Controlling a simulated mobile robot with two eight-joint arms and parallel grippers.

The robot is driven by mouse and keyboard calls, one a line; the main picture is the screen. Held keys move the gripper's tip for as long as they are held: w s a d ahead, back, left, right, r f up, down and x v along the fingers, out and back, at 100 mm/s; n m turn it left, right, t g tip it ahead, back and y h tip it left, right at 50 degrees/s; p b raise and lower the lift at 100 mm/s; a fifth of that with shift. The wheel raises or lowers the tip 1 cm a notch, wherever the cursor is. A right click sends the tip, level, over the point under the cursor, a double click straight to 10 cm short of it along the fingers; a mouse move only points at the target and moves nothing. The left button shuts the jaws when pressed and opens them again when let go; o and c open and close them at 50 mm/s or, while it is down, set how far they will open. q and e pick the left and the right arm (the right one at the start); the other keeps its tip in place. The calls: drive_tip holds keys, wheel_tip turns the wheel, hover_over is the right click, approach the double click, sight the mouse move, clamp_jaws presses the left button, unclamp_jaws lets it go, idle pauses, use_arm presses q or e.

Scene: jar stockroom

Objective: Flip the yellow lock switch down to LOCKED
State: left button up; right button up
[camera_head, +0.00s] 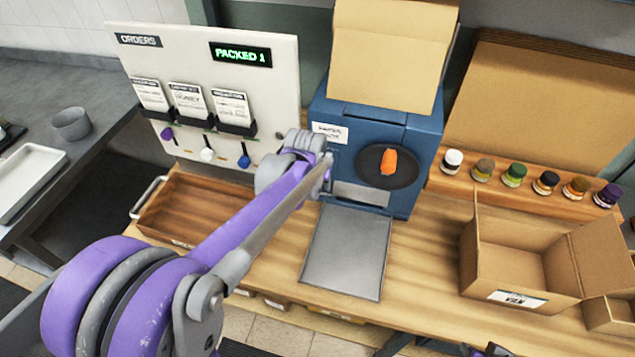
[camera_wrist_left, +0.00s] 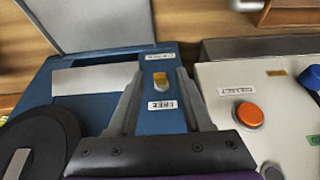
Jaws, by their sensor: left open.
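The yellow lock switch (camera_wrist_left: 161,79) is on the front of the blue machine (camera_wrist_left: 85,95), between two small white labels. The label (camera_wrist_left: 162,105) on the wrist side appears to read FREE; the label (camera_wrist_left: 160,57) on the far side is hard to read. I cannot tell the lever's position for sure. My left gripper (camera_wrist_left: 160,72) is open, its fingers on either side of the switch in the picture; contact is not clear. In the head view, my left gripper (camera_head: 326,172) is at the left edge of the blue machine (camera_head: 425,150), and the switch is hidden.
An orange button (camera_wrist_left: 248,115) sits on the white panel beside the machine. A round black dial (camera_head: 388,166) with an orange handle is right of my gripper. A grey plate (camera_head: 345,255) lies below. The orders board (camera_head: 270,80) and a wooden tray (camera_head: 185,200) are left.

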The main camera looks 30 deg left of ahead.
use_arm(q)
clamp_jaws()
drive_tip(key=shift+s+f, duration=0.1)
drive_tip(key=shift+s+d+f+t+y+b, duration=0.15)
drive_tip(key=shift+f+t+y+b, duration=0.4)
drive_tip(key=shift+t+b, duration=1.05)
drive_tip(key=shift+s+a+f+t+y+b, duration=0.2)
drive_tip(key=shift+f+t+b, duration=0.65)
drive_tip(key=shift+t+b, duration=0.75)
drive_tip(key=shift+s+d+f+t+y+b, duration=0.15)
drive_tip(key=shift+f+t+y+b, duration=0.45)
drive_tip(key=shift+t+b, duration=1)
drive_tip(key=shift+f, duration=0.1)
